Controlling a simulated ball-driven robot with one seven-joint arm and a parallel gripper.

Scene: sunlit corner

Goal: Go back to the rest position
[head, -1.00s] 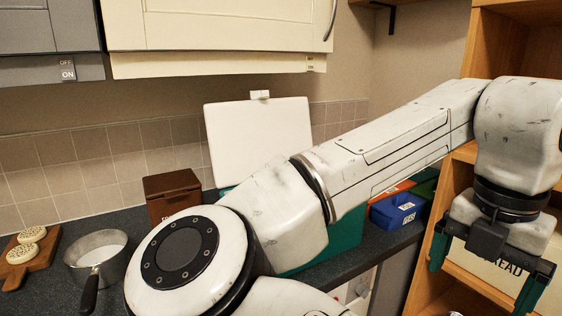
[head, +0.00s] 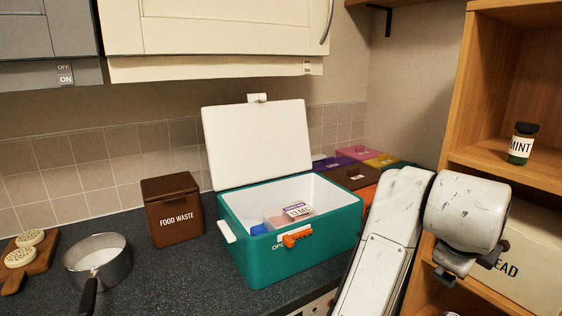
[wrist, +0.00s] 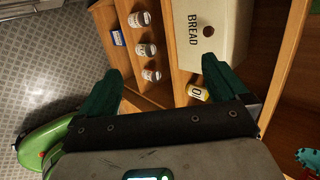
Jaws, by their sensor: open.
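My gripper shows in the wrist view (wrist: 160,90), with its two green fingers spread wide and nothing between them. In the head view my white arm stands folded at the lower right, in front of the wooden shelf; the fingers are mostly hidden there behind the wrist. The wrist view looks down past the fingers at the shelf's lower boards and a grey patterned floor.
A teal cool box (head: 285,255) stands open on the dark counter, with a few items inside. Left of it are a brown food waste bin (head: 172,212) and a pan (head: 97,262). The wooden shelf (head: 510,172) holds a mint jar (head: 522,146) and a bread bin (head: 525,262).

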